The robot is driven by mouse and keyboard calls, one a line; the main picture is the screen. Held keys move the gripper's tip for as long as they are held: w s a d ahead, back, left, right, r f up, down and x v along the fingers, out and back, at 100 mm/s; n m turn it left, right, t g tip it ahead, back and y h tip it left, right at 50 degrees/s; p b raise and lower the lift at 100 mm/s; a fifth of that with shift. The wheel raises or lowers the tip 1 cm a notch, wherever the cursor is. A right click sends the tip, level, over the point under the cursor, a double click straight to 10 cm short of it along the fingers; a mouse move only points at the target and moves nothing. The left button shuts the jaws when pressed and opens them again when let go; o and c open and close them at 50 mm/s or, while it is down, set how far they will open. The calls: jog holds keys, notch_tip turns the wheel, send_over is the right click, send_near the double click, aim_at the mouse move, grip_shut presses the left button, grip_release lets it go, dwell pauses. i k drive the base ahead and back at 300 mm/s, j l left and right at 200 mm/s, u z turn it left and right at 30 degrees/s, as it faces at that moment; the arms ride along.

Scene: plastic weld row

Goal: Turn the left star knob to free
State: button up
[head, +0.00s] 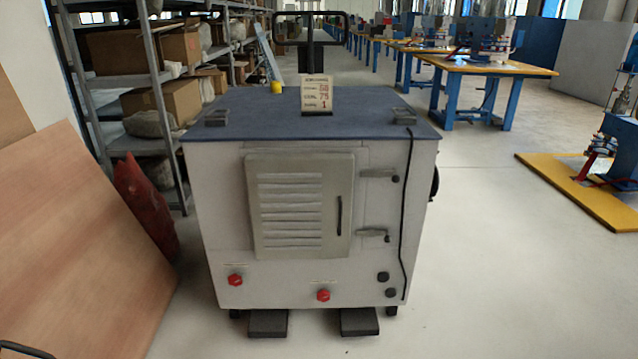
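A white cabinet (222,210) with a dark blue top stands ahead of me. Low on its front are two red knobs, the left knob (235,280) and the right knob (323,295). Each has a small label above it, too small to read. Their lobes and turned position are too small to make out. Two black round knobs, an upper one (383,277) and a lower one (391,293), sit at the lower right of the front. My gripper is not in view.
A louvred door (290,205) with a black handle and two latches is shut above the red knobs. A black cable (406,220) hangs on the right. A wooden board (80,260) and a red sack (145,205) stand left. The floor (500,270) is clear at right.

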aim_at(235, 280)
jog(key=i+u, duration=0.2)
jog(key=u, duration=0.2)
jog(key=i+l+u, duration=0.1)
jog(key=i+u, duration=0.25)
jog(key=i+l+u, duration=0.1)
jog(key=u, duration=0.3)
